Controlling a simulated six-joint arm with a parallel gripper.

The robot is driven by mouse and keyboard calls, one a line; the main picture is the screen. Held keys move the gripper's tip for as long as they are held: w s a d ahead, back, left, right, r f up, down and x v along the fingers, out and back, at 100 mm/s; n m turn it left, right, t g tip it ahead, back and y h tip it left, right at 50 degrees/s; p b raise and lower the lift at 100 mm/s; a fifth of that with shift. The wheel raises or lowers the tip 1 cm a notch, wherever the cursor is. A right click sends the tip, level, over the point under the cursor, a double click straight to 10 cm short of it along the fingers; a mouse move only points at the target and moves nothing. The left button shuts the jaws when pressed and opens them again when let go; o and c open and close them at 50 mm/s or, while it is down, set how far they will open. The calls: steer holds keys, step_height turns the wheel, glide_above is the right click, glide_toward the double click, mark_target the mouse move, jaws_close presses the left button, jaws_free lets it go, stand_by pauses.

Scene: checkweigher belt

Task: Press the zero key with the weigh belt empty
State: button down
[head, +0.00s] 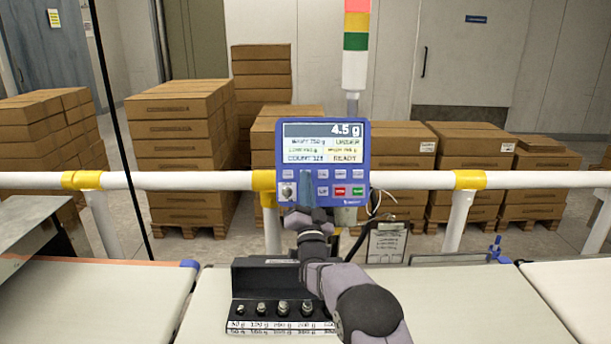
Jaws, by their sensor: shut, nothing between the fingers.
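The blue weigh terminal (350,129) is mounted at the white rail. Its screen (322,143) shows 4.5 g, with UNDER and READY below. Two rows of keys sit under the screen, including a red key (340,191) and a green key (357,191). The other key labels are too small to read, so I cannot tell which is zero. My gripper (307,176) is shut and empty, in front of the keypad's left-middle part, hiding some keys. I cannot tell whether it touches the panel. The weigh belt (450,300) is the pale middle belt; its visible surface right of my arm is bare.
A black rack (250,277) holds several small metal weights at the middle belt; I cannot tell whether it rests on it. A clipboard (387,243) hangs right of the terminal. A white rail (410,180) crosses behind the belts. Stacked cartons (180,130) stand beyond.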

steer(key=shift+w+f+b, duration=0.25)
steer(key=shift+w+b, duration=0.55)
steer(key=shift+b, duration=0.35)
stand_by(1.2)
steer(key=shift+s, duration=0.1)
stand_by(0.3)
steer(key=shift+s+r+b, duration=0.25)
steer(key=shift+s+b, duration=0.2)
steer(key=shift+s, duration=0.25)
steer(key=shift+s, duration=0.15)
steer(key=shift+s+r+b, duration=0.25)
steer(key=shift+s+b, duration=0.05)
steer(key=shift+s, duration=0.45)
steer(key=shift+s+r+b, duration=0.2)
steer(key=shift+s+b, duration=0.15)
steer(key=shift+s, duration=0.4)
steer(key=shift+s+r+b, duration=0.25)
steer(key=shift+s+b, duration=0.05)
steer(key=shift+s, duration=0.45)
